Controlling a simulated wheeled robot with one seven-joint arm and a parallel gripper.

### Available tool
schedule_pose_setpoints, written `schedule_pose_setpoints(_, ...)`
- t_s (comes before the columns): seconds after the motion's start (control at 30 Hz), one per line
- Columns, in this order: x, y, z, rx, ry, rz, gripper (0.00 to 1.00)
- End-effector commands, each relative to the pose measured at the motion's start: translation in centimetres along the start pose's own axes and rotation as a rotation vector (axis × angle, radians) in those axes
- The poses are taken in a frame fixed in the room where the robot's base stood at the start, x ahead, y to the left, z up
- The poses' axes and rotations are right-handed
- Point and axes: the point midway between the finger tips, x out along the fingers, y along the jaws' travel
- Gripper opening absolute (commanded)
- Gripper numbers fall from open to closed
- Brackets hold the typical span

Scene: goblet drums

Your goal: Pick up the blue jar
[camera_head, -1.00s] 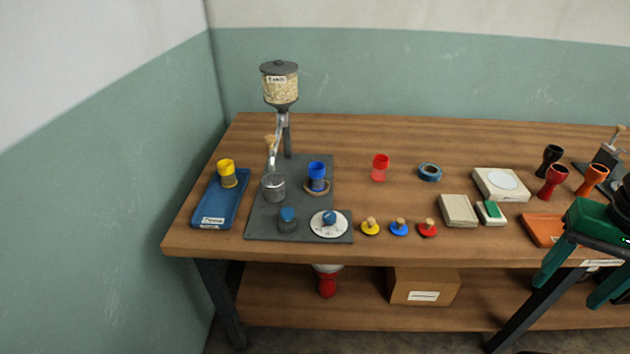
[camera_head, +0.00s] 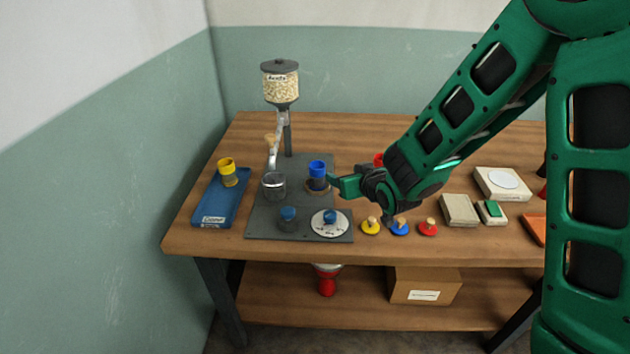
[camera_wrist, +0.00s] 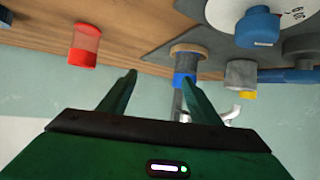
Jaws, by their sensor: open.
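The blue jar (camera_head: 317,169) has a bright blue upper part and a darker lower body. It stands upright in a tan ring on the grey board (camera_head: 262,222). My gripper (camera_head: 336,183) is just right of the jar in the head view, its fingers pointing left towards it. In the wrist view, which is upside down, the blue jar (camera_wrist: 185,66) appears beyond the right fingertip, which partly covers its blue part. My gripper (camera_wrist: 158,78) is open, with nothing between its fingers. I cannot tell whether a finger touches the jar.
A red jar (camera_wrist: 84,45) stands to one side, mostly hidden by my arm in the head view. A metal cup (camera_head: 274,186), dispenser (camera_head: 280,85), dial (camera_head: 330,222) and blue tray (camera_head: 219,208) with a yellow jar (camera_head: 227,170) are around. Several knobbed lids (camera_head: 370,227) lie in front.

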Motion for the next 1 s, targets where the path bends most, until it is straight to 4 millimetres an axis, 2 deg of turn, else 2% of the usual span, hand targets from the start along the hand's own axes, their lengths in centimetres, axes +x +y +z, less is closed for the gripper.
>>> schedule_pose_setpoints(0.03, 0.6, -1.7, 0.1, -0.006, 0.023, -0.028, 0.57)
schedule_pose_setpoints(0.1, 1.0, -3.2, -0.1, -0.009, 0.056, -0.055, 0.57)
schedule_pose_setpoints(0.2, 1.5, -4.4, -0.3, -0.010, 0.082, -0.074, 0.57)
schedule_pose_setpoints(0.5, 5.5, -5.0, -0.8, -0.012, 0.091, -0.078, 0.57)
schedule_pose_setpoints(0.77, 7.2, -5.2, -1.1, -0.011, 0.091, -0.078, 0.57)
schedule_pose_setpoints(1.0, 10.4, -5.7, -1.5, -0.011, 0.090, -0.078, 0.57)
